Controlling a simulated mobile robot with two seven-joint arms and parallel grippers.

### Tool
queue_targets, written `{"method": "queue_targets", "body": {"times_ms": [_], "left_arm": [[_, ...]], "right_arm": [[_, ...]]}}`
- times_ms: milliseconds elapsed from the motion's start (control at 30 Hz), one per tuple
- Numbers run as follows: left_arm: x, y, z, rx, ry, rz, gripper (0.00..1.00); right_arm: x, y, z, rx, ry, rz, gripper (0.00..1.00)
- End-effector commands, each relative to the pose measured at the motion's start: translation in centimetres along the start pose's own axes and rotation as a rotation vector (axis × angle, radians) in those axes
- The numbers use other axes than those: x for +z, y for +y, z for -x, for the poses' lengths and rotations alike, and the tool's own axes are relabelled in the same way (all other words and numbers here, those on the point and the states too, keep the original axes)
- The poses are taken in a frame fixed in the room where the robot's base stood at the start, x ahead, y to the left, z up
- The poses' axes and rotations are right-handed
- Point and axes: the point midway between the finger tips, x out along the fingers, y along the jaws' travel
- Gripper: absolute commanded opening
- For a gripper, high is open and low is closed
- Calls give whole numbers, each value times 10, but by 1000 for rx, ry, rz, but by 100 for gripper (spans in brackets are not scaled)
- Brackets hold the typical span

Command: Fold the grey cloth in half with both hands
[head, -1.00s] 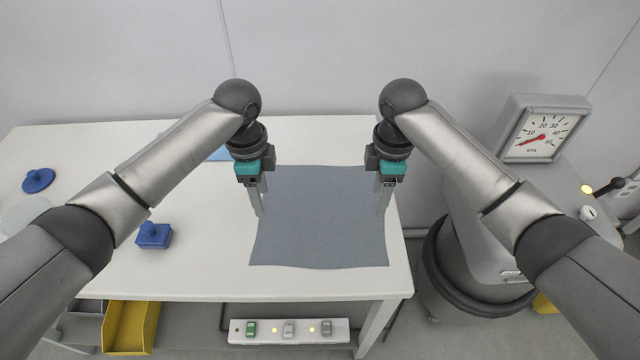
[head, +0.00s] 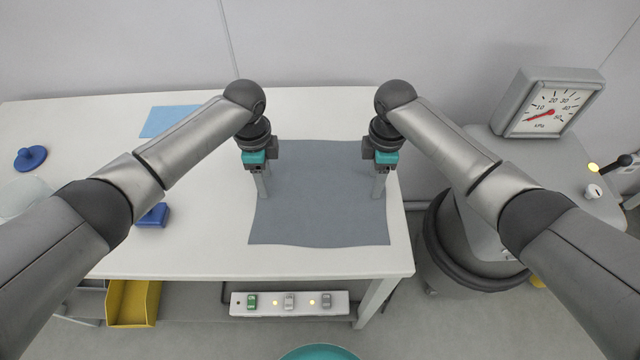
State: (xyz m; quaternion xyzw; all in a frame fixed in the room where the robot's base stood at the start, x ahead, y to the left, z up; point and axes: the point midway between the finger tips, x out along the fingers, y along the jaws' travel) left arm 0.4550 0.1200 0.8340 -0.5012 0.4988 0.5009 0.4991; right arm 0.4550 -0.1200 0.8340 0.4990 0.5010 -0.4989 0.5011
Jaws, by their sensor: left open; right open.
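The grey cloth (head: 318,205) lies flat and spread out on the white table (head: 180,250), near its right end. Its near edge is slightly wavy. My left gripper (head: 265,196) is open over the left part of the cloth, fingers pointing down. My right gripper (head: 379,196) is open over the right edge of the cloth, fingers pointing down. I cannot tell whether the fingertips touch the cloth. Small parts of the cloth are hidden behind the grippers.
A light blue sheet (head: 168,121), a blue knobbed lid (head: 30,158) and a blue block (head: 152,216) are on the table's left side. A gauge (head: 546,104) stands to the right. A switch strip (head: 289,303) and yellow bin (head: 133,303) are below the table's front edge.

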Motion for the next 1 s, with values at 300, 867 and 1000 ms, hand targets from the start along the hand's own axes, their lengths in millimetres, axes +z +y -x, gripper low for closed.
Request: {"method": "queue_targets", "body": {"times_ms": [300,867,1000], "left_arm": [[0,0,-2,1,0,0,57],[0,0,-3,1,0,0,32],[0,0,-3,1,0,0,24]], "right_arm": [[0,0,-2,0,0,0,57],[0,0,-3,-1,0,0,32],[0,0,-3,-1,0,0,24]]}}
